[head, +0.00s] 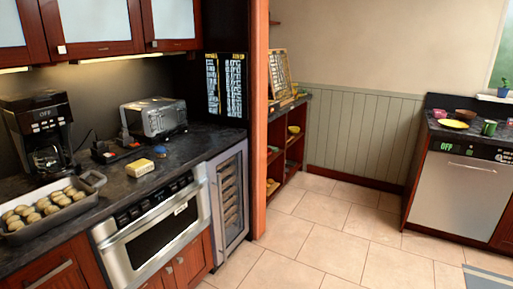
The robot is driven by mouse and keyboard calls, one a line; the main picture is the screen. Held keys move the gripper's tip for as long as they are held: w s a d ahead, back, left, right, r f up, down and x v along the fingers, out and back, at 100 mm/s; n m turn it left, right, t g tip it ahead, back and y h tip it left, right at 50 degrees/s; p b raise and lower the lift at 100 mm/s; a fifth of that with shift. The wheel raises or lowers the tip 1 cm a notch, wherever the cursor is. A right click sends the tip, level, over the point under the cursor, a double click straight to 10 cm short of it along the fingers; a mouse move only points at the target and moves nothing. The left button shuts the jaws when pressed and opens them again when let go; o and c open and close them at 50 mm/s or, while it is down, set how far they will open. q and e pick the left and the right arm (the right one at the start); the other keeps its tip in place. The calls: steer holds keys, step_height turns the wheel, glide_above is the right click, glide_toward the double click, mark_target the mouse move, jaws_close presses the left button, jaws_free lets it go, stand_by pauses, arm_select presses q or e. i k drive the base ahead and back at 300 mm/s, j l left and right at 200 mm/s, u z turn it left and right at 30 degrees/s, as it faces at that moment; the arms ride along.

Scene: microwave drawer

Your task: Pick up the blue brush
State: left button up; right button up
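I cannot make out a blue brush anywhere in the head view. Neither of my grippers is in view, so I cannot see whether they are open or shut.
The left counter (108,187) holds a coffee maker (42,135), a toaster (153,117), a yellow-and-white block (140,168) and a tray (97,181) of round items. A shut microwave drawer (155,238) is below. Dishes stand above a dishwasher (455,195). The tiled floor (325,240) between is clear.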

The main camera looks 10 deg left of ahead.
mark_target(160, 151)
steer(key=i+l, duration=0.1)
steer(key=i, duration=0.85)
steer(key=i+l, duration=0.1)
steer(key=i, duration=0.85)
steer(key=i+u, duration=0.4)
steer(key=i+l+u, duration=0.2)
steer(key=u, duration=0.2)
steer(key=i+l+u, duration=0.25)
steer(key=u, duration=0.15)
steer(key=i+l+u, duration=0.4)
steer(key=l+u, duration=0.4)
steer(key=i+j, duration=0.05)
